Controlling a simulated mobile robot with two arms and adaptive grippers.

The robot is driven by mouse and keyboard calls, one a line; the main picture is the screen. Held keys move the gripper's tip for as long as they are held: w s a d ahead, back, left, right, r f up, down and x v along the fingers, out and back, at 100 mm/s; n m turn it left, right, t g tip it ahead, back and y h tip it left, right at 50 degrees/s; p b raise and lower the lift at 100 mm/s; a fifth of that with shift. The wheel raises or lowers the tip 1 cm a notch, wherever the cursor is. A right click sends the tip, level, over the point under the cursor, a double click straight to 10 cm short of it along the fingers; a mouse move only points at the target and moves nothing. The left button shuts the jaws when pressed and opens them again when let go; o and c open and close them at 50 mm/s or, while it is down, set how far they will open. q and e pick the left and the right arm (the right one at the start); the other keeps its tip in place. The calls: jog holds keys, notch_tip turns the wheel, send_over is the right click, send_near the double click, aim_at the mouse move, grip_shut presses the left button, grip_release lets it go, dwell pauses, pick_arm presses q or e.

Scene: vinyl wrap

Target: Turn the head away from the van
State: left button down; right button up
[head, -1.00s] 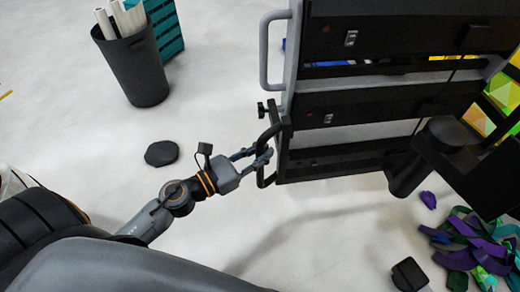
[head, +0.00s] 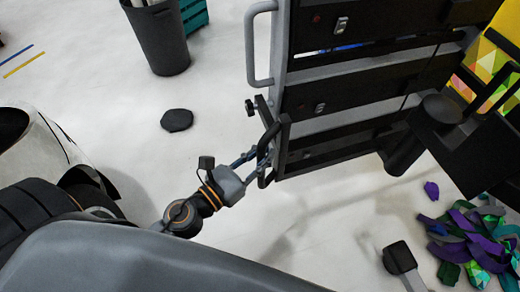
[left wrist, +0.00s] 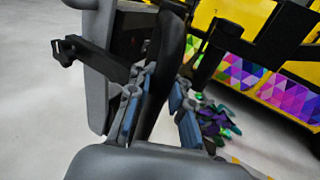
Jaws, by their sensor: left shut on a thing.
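My left gripper (head: 256,164) is shut on the black bar handle (head: 268,145) at the near left corner of a tall dark cart (head: 345,85). The left wrist view shows its blue-padded fingers (left wrist: 155,112) on both sides of that black bar. A yellow surface with coloured triangles (head: 480,62) shows behind the cart at the right edge, and larger in the left wrist view (left wrist: 235,72). I cannot tell whether it is the van. A white curved body with dark openings (head: 52,150) is cut off at the left edge. My right gripper is not in view.
A dark bin (head: 160,40) stands at the top left beside a teal crate (head: 194,14). A flat black disc (head: 177,120) lies on the floor. A pile of purple and green strips (head: 475,240) lies at the lower right. The pale floor left of the cart is mostly clear.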

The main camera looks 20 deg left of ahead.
pick_arm(q)
jog(key=shift+a+f, duration=0.2)
jog(key=shift+f, duration=0.05)
jog(key=c, duration=1.5)
grip_release()
jog(key=shift+o, duration=1.4)
jog(key=shift+s+a+r, duration=0.15)
jog(key=shift+a, duration=0.05)
jog(key=shift+d, duration=0.15)
jog(key=v, duration=1.2)
